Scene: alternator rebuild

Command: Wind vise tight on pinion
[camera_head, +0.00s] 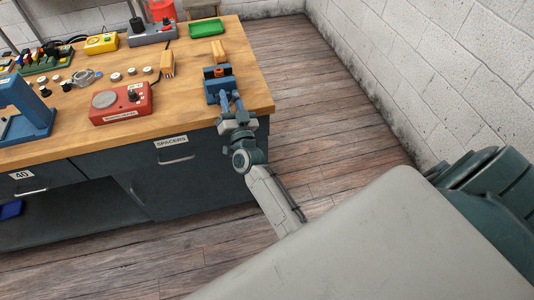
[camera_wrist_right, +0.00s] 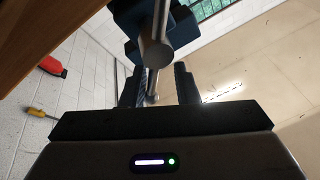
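The blue vise (camera_head: 213,88) stands at the right front corner of the wooden bench. A small orange-brown part, perhaps the pinion (camera_head: 219,71), shows at its jaws; whether it is clamped is too small to tell. My right gripper (camera_head: 231,106) reaches up from below to the vise's front. In the right wrist view, the round end of the vise screw (camera_wrist_right: 156,53) is ahead, with a thin handle bar (camera_wrist_right: 152,88) below it. The fingers of the right gripper (camera_wrist_right: 159,84) stand apart on either side of the bar, with a visible gap. My left gripper is out of view.
A red box (camera_head: 121,104) sits left of the vise, with wooden-handled pieces (camera_head: 167,63) and a green tray (camera_head: 206,28) behind. A blue press (camera_head: 24,115) stands at the far left. The bench's front edge (camera_head: 150,146) is close to my right arm. Floor to the right is clear.

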